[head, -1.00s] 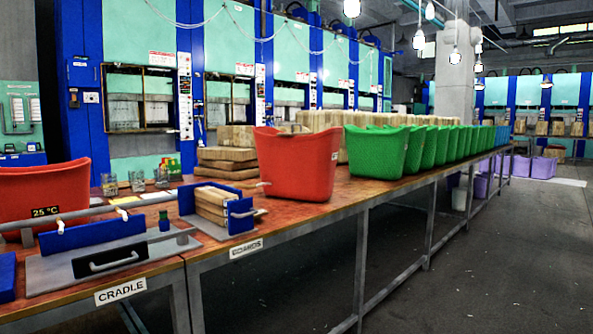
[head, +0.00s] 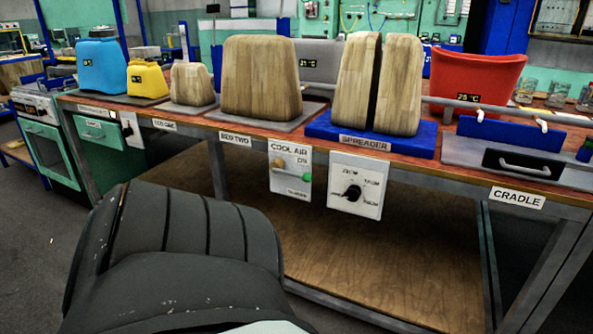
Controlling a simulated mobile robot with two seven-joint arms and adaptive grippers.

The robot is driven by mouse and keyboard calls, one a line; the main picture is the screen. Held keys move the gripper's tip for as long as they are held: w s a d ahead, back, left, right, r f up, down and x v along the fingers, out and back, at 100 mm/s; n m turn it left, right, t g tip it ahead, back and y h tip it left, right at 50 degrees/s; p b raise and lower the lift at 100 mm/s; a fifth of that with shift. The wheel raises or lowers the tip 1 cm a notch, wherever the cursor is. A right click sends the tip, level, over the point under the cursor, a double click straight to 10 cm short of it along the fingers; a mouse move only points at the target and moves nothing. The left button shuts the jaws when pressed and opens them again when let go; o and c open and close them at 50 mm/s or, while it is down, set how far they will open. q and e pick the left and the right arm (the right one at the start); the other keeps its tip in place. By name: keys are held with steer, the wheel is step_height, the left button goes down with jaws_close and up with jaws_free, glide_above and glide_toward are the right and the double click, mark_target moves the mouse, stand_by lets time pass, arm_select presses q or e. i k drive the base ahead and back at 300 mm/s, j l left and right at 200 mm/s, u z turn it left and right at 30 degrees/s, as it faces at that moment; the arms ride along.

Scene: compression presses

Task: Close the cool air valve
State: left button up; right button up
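A white panel labelled COOL AIR (head: 291,186) hangs on the table's front edge, left of centre in the head view. It carries a tan round knob (head: 277,163) on its left and a small green part (head: 304,176) on its right, below what looks like the word ON. A small label at its bottom is too small to read surely. A dark ribbed part of my own arm (head: 170,250) fills the lower left, in front of the table and apart from the panel. Neither gripper shows.
A second white panel with a black dial (head: 352,192) hangs just right. Wooden blocks (head: 262,78), a split block on the blue spreader (head: 330,131), and a red tub (head: 472,80) stand on the table. The lower shelf (head: 350,265) is bare.

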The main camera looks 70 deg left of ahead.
mark_target(306, 177)
steer(key=u, duration=2.2)
